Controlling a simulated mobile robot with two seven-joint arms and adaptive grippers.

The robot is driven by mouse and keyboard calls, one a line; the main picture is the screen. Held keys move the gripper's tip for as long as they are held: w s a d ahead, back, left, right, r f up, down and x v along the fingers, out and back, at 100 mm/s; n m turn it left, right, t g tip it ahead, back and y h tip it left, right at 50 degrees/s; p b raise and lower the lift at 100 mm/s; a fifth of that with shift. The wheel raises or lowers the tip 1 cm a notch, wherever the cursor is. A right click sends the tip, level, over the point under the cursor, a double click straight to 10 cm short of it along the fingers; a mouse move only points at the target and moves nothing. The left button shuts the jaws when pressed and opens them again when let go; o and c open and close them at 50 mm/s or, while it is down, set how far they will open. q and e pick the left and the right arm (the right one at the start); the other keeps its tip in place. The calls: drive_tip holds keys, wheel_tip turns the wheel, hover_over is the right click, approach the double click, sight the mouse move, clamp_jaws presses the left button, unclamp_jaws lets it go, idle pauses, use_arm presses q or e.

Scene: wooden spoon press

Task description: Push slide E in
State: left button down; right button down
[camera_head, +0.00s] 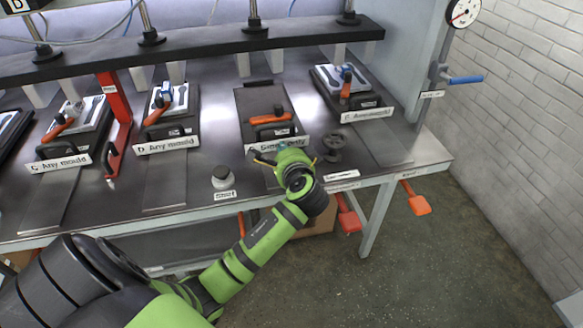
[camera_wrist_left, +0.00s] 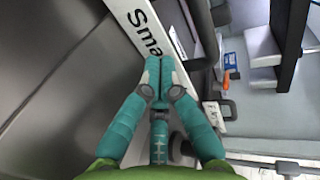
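Slide E (camera_head: 262,103) is a dark flat plate on the bench, with an orange-handled clamp (camera_head: 270,119) at its near end. Its white front label (camera_head: 255,149) is partly covered by my left gripper; "Sma" on that label (camera_wrist_left: 143,22) reads large in the left wrist view. My left gripper (camera_head: 284,156) is just in front of the label in the head view. In the left wrist view its teal fingertips (camera_wrist_left: 165,66) are together, with nothing seen between them, close to the label; contact cannot be told. My right gripper is not in view.
Slide D (camera_head: 168,148) is left of E and slide F (camera_head: 366,115) is right, each with a light mould. A black knob (camera_head: 333,143) stands on the bench right of my gripper. A round button (camera_head: 222,172) is to the left. The press beam (camera_head: 200,43) crosses behind.

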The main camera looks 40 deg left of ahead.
sight(277, 135)
use_arm(q)
drive_tip(key=w+a, duration=0.4)
drive_tip(key=a, duration=0.1)
drive_tip(key=shift+w+a+r, duration=0.1)
drive_tip(key=shift+w+a, duration=0.25)
drive_tip(key=shift+r, duration=0.1)
